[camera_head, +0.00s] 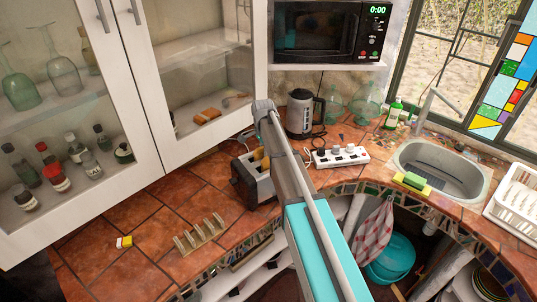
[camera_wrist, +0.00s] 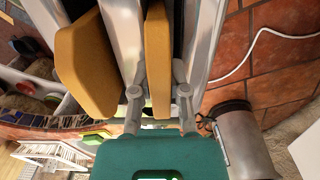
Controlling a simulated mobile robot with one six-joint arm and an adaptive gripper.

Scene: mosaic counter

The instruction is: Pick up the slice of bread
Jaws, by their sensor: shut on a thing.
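The toaster (camera_head: 262,190) stands on the tiled counter, partly behind my arm. A golden-brown slice of bread (camera_head: 258,156) shows at its top. In the wrist view, two slices stand in the slots of the pale metal toaster (camera_wrist: 204,50). My gripper (camera_wrist: 160,75) has its fingers on either side of the narrower-looking slice (camera_wrist: 158,45) and is shut on it. The other slice (camera_wrist: 85,65) is to the left, outside the fingers. In the head view my gripper is not clearly visible. How deep the held slice sits in its slot cannot be told.
A kettle (camera_head: 300,115) and a white power strip (camera_head: 340,156) stand near the toaster. A wooden rack (camera_head: 199,236) and a small yellow-and-red item (camera_head: 124,242) are at left. Glass-fronted cabinets overhang the counter. A sink (camera_head: 440,170) is at right. Bare counter lies left of the toaster.

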